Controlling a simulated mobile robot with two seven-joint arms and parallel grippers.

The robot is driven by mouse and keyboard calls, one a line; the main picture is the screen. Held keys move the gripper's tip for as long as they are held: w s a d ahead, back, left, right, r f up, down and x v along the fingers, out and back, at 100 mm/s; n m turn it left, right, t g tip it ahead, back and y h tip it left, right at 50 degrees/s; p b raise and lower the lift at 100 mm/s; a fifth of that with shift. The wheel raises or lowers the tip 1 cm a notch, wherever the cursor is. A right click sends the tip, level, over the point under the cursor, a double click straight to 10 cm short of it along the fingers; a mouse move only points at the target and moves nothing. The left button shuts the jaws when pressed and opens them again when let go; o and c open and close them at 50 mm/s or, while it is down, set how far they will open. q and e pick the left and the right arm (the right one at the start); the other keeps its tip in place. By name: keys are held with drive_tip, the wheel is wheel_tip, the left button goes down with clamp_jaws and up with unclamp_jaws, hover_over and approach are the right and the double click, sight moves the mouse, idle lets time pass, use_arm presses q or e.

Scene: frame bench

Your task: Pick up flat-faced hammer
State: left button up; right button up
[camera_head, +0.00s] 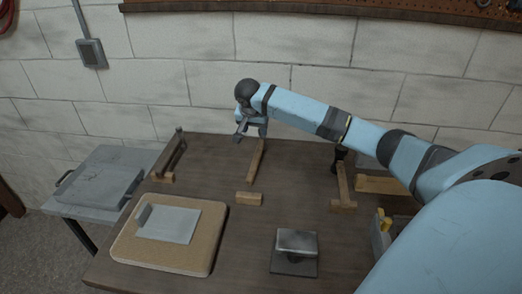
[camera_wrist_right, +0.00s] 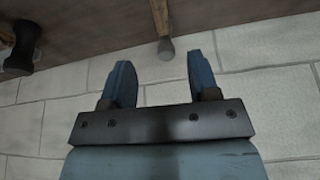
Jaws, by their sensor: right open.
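My right gripper (camera_head: 248,133) reaches across the bench and hangs near its back edge, above the far end of the middle tool (camera_head: 256,160). It is open and empty; in the right wrist view (camera_wrist_right: 160,85) its two blue fingers stand apart. The middle tool's wooden shaft with a rounded grey end (camera_wrist_right: 166,47) shows beyond the gap between them. A black-headed hammer (camera_head: 340,153) lies to the right; its dark head also shows in the wrist view (camera_wrist_right: 22,45). Another long tool (camera_head: 170,153) lies at the left. I cannot tell which is flat-faced. My left gripper is not in view.
The brown bench (camera_head: 215,262) stands against a pale block wall (camera_head: 320,85). A tan board (camera_head: 165,258) with a grey sheet (camera_head: 170,224) lies at front left. A metal block (camera_head: 297,241) stands at front middle. A yellow-handled item (camera_head: 384,221) is at the right.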

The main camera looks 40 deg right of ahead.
hover_over(259, 149)
drive_tip(key=s+a, duration=0.1)
drive_tip(key=f, duration=0.7)
drive_tip(key=shift+a, duration=0.2)
drive_tip(key=shift+p+x, duration=0.3)
drive_tip(key=shift+x, duration=0.65)
drive_tip(key=x, duration=0.4)
drive_tip(key=shift+w+f, duration=0.1)
drive_tip(key=shift+f, duration=0.1)
drive_tip(key=shift+f+p, duration=0.2)
drive_tip(key=shift+p, duration=0.35)
